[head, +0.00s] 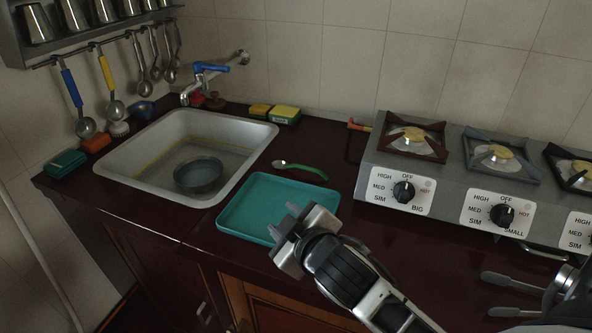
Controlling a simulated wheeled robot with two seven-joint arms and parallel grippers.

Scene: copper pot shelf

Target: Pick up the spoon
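The spoon (308,171) lies on the dark red counter, between the sink and the stove and just behind the teal tray. It has a green handle pointing right and a pale metal bowl at its left end.
The teal tray (247,203) looks empty. The sink (130,171) at the left holds a metal bowl (198,174). The stove (446,200) stands at the right. Sponges (285,115) lie by the wall. Several ladles hang at the upper left. The counter around the spoon is clear.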

